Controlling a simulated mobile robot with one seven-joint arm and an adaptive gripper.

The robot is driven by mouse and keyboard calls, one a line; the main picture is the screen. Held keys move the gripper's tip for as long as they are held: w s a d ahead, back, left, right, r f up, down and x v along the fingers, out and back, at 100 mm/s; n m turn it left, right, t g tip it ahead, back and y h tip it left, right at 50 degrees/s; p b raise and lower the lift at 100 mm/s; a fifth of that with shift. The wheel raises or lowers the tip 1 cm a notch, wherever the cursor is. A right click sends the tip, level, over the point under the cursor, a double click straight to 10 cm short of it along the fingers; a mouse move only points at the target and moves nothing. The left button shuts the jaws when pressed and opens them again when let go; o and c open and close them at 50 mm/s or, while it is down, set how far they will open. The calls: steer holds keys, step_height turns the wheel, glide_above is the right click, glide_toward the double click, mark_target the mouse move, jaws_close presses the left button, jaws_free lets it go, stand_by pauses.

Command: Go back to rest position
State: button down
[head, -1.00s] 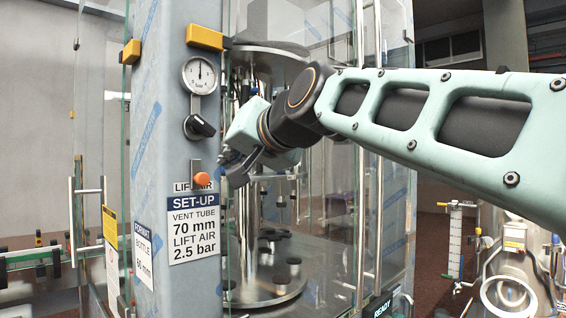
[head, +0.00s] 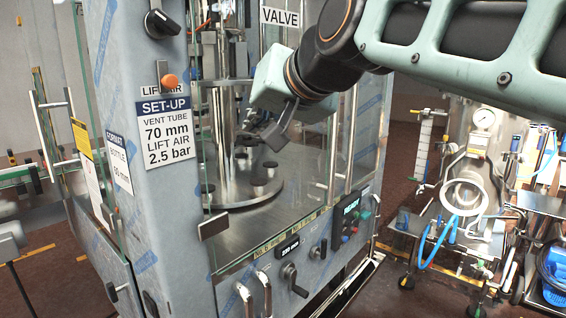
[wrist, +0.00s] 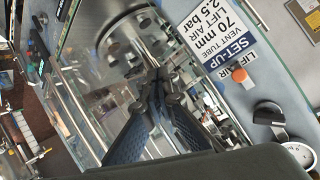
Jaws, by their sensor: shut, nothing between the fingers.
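My gripper (head: 279,130) is in front of the filler's glass, to the right of the set-up sign, at the end of my pale green arm. In the wrist view its two dark fingers (wrist: 158,82) meet at the tips, with nothing between them. The set-up sign (head: 167,136) reads vent tube 70 mm, lift air 2.5 bar. Above it are an orange button (head: 170,81) and a black knob (head: 161,24). In the wrist view the pressure gauge (wrist: 299,154) is partly cut off at the lower right corner.
Behind the glass is a round steel turntable (head: 235,192) with dark pads. Handles and cranks (head: 291,278) stick out below on the filler's front. A panel (head: 350,212) reads READY. At the right stand a wheeled unit with hoses (head: 462,200) and a cart with blue items (head: 555,270).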

steer(key=s+d+f+g+h, duration=0.1)
steer(key=s+d+f+h, duration=0.1)
steer(key=s+d+f, duration=0.4)
steer(key=s+d+f+g+h+p, duration=0.1)
steer(key=s+d+f+g+h, duration=0.1)
steer(key=s+d+f, duration=0.4)
steer(key=s+d+f+m+g+h+p, duration=0.1)
steer(key=s+d+f, duration=0.5)
steer(key=f, duration=0.8)
steer(key=shift+s+d+f+g+h, duration=0.25)
steer(key=shift+s+f+g+h, duration=0.1)
steer(key=shift+s+g+h, duration=0.35)
